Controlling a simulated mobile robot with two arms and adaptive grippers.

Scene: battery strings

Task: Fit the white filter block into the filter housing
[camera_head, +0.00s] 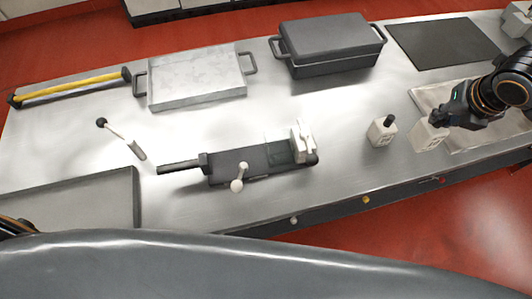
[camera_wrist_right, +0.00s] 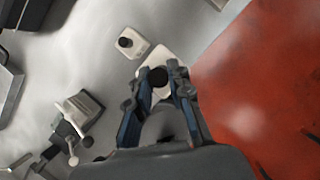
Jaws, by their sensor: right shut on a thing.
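My right gripper (camera_head: 446,117) is shut on a white block (camera_head: 427,136) at the right of the steel table. In the right wrist view the block (camera_wrist_right: 153,55) shows between the fingers, with its black knob at the grip. A similar white block (camera_head: 382,132) with a black knob stands upright to its left, apart from it; it also shows in the right wrist view (camera_wrist_right: 131,43). A dark fixture (camera_head: 228,170) with a pale lever and a cream block-shaped part (camera_head: 301,143) at its right end lies mid-table; I cannot tell whether it is the filter housing.
A grey handled tray (camera_head: 197,96) and a dark lidded box (camera_head: 328,62) stand at the back. A dark mat (camera_head: 440,43) lies back right, and a shallow tray (camera_head: 432,94) lies beneath my right arm. A black-knobbed rod (camera_head: 121,138) lies left. Bare table separates the fixture from the blocks.

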